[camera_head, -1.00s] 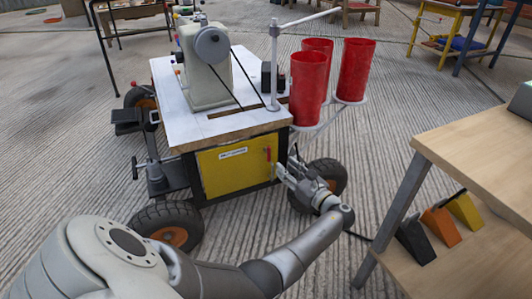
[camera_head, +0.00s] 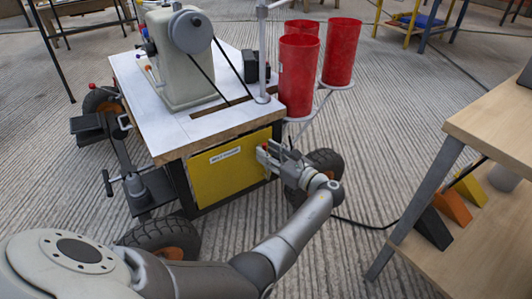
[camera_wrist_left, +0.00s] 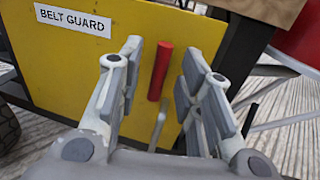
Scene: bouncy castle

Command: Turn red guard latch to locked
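The red guard latch (camera_wrist_left: 160,73) is a short red bar on the yellow belt guard panel (camera_wrist_left: 110,55). In the left wrist view it stands nearly upright, leaning slightly. My left gripper (camera_wrist_left: 163,75) is open, with one finger on each side of the latch and gaps to both. Whether the fingertips reach past the latch is hard to tell. In the head view the left gripper (camera_head: 267,157) is at the right edge of the yellow panel (camera_head: 225,170) and mostly hides the latch. My right gripper is not in view.
The panel is on a wheeled cart with a white top (camera_head: 135,85) carrying a grey machine (camera_head: 182,60). Red cylinders (camera_head: 297,80) stand on a bracket at its right. A wooden table (camera_head: 500,125) is at the right. A black wheel (camera_head: 325,165) is close behind my left gripper.

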